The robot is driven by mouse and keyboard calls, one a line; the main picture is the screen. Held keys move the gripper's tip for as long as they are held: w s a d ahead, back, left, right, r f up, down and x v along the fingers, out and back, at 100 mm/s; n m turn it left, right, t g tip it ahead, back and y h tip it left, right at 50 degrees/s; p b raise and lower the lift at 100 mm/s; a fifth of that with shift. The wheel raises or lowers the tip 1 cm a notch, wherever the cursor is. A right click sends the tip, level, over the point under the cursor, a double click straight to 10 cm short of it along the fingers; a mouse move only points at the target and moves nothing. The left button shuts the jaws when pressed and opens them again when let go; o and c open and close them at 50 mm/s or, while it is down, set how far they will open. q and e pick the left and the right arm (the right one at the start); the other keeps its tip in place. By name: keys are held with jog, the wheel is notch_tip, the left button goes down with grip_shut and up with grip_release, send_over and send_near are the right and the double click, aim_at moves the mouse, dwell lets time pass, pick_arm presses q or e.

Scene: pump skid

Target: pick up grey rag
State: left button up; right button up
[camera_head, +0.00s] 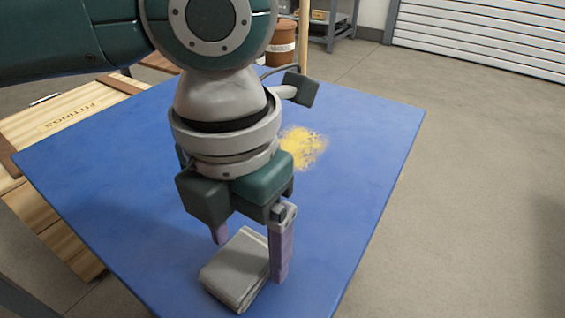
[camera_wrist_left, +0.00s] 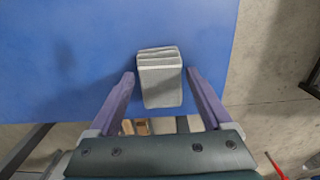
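The grey rag (camera_head: 238,270) is a folded pad lying on the blue tabletop (camera_head: 360,150), near its front edge. It also shows in the left wrist view (camera_wrist_left: 160,82), between the two fingers, with a gap on each side. My left gripper (camera_head: 250,255) points down over the rag with its purple fingers apart, one on either side of it. In the left wrist view the left gripper (camera_wrist_left: 161,84) is open and holds nothing. Part of the rag's far side is hidden by the gripper in the head view. My right gripper is in neither view.
A yellow powdery patch (camera_head: 302,147) lies on the tabletop behind the gripper. A brown container (camera_head: 281,42) and a grey shelf unit (camera_head: 330,25) stand at the back. The floor on the right is clear.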

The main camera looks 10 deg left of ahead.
aim_at(248, 249)
pick_arm(q)
jog(key=c, duration=1.1)
jog(key=shift+o, duration=0.2)
notch_tip(248, 249, up, 20)
jog(key=p, duration=0.6)
